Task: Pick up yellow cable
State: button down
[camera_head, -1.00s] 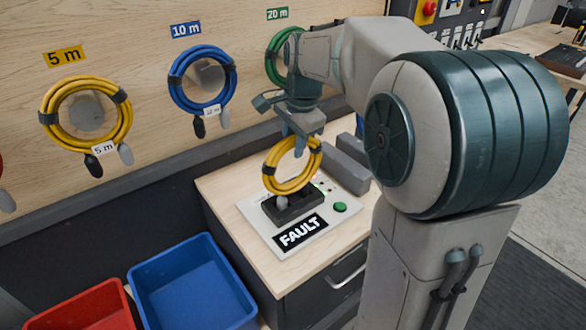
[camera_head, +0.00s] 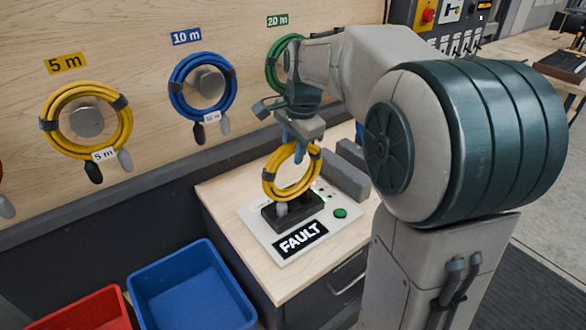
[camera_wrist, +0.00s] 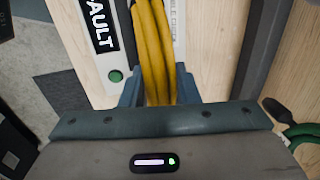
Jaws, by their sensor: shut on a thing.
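My gripper (camera_head: 300,140) is shut on a coiled yellow cable (camera_head: 270,185), holding it at its top. The coil hangs upright over a black block on a tester plate (camera_head: 262,238) whose display reads FAULT. A grey plug end of the cable hangs at the block; I cannot tell whether it touches. In the wrist view the yellow cable (camera_wrist: 152,45) runs between my gripper's fingers (camera_wrist: 158,88). Another yellow coil (camera_head: 127,130) hangs on a wall peg under a 5 m sign (camera_head: 62,64).
A blue coil (camera_head: 174,88) and a green coil (camera_head: 272,66) hang on the wall to the right of the 5 m coil. A blue bin (camera_head: 228,290) and a red bin (camera_head: 85,315) stand lower left. A green button (camera_head: 340,213) and a grey block (camera_head: 347,180) are near the tester.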

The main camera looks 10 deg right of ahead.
jog(key=shift+r, duration=0.15)
jog(key=shift+r, duration=0.6)
jog(key=r, duration=0.3)
jog(key=shift+w+d, duration=0.1)
jog(key=shift+d, duration=0.2)
jog(key=w+d+r, duration=0.3)
jog(key=d+r, duration=0.3)
jog(key=d, duration=0.4)
jog(key=shift+d+r+p, duration=0.3)
jog(key=shift+d, duration=0.05)
